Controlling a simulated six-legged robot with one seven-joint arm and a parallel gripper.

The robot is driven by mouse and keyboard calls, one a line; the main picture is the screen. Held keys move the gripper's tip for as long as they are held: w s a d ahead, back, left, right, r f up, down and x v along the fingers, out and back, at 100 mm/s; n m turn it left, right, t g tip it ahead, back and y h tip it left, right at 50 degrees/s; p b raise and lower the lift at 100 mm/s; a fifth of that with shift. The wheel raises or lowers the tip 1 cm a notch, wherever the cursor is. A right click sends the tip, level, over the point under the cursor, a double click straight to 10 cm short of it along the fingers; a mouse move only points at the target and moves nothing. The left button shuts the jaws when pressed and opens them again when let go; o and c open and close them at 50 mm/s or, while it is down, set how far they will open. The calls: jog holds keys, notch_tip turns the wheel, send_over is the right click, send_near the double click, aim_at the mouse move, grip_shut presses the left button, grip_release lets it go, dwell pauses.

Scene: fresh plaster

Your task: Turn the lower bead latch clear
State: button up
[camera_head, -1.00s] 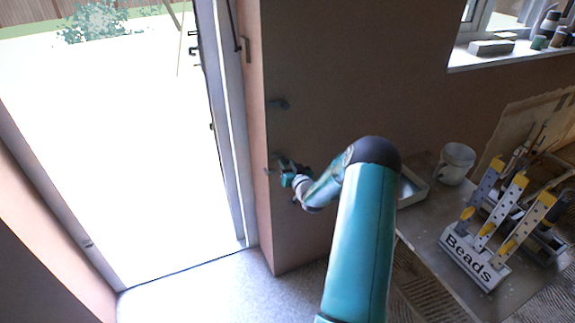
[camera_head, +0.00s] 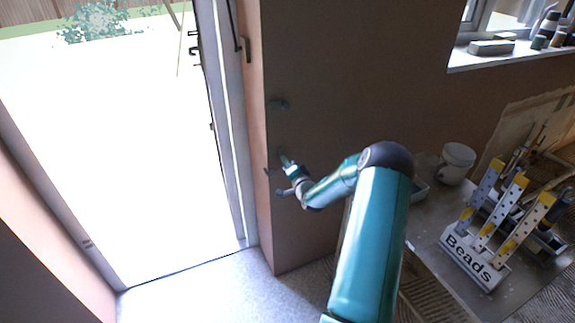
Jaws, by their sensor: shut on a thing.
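My gripper (camera_head: 287,167) is at the wall edge just right of the doorway, at the end of my teal arm. It is shut on the lower bead latch (camera_head: 268,171), a small grey piece whose tip shows at the corner of the wall. Most of the latch is hidden by the gripper, and its exact angle is too small to tell.
The open doorway (camera_head: 140,170) is at left. A white bucket (camera_head: 457,164), a "Beads" rack (camera_head: 473,262) and tools stand on a board at right. A window sill (camera_head: 490,58) with a block and bottles is at upper right. My arm fills the lower middle.

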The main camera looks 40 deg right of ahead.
jog(key=shift+m, duration=1.1)
jog(key=o, duration=1)
jog(key=shift+s, duration=0.1)
jog(key=v, duration=1.3)
jog(key=shift+s+a, duration=0.15)
jog(key=shift+s, duration=0.2)
